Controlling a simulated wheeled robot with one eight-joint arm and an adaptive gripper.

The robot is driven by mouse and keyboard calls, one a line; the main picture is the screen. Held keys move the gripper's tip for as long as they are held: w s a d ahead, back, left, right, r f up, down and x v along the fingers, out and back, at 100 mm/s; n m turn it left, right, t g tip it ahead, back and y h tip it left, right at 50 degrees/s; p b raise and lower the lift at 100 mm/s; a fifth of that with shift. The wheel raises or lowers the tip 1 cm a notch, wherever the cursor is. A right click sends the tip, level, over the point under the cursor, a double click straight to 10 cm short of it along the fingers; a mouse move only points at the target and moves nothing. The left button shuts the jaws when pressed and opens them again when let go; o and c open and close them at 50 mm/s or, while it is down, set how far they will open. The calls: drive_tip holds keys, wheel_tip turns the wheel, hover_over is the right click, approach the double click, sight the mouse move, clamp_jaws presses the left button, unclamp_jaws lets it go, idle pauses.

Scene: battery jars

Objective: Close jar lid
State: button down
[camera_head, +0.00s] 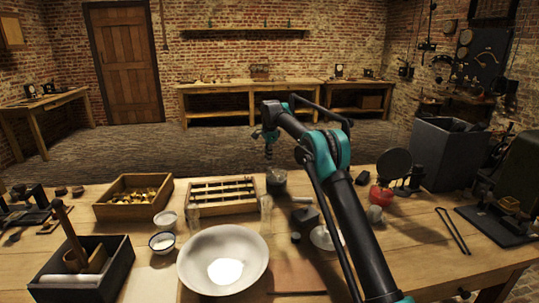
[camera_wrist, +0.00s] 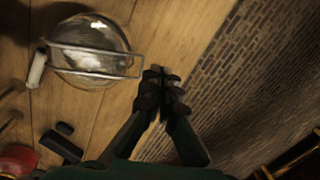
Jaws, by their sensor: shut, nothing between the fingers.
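A round glass jar (camera_wrist: 88,62) shows in the wrist view at the upper left, seen from above on the wooden table. A wire bail (camera_wrist: 98,58) crosses its glass and a small white piece (camera_wrist: 37,70) sits at its left side. Whether the lid is seated cannot be told. In the head view a dark glass jar (camera_head: 276,182), apparently the same one, stands near the table's back edge. My gripper (camera_head: 269,146) points down above it. In the wrist view my gripper (camera_wrist: 162,76) has its fingers together, empty, to the right of the jar and beside the table edge.
A wooden slotted rack (camera_head: 222,195) and a box of brass pieces (camera_head: 133,197) stand left of the jar. A white bowl (camera_head: 222,260) is in front. Dark blocks (camera_head: 304,217) and a red-based item (camera_head: 381,195) lie to the right. Floor shows beyond the back edge.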

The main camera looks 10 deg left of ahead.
drive_tip(key=shift+w+a+f, duration=0.15)
drive_tip(key=shift+w+f, duration=0.05)
drive_tip(key=shift+f, duration=0.75)
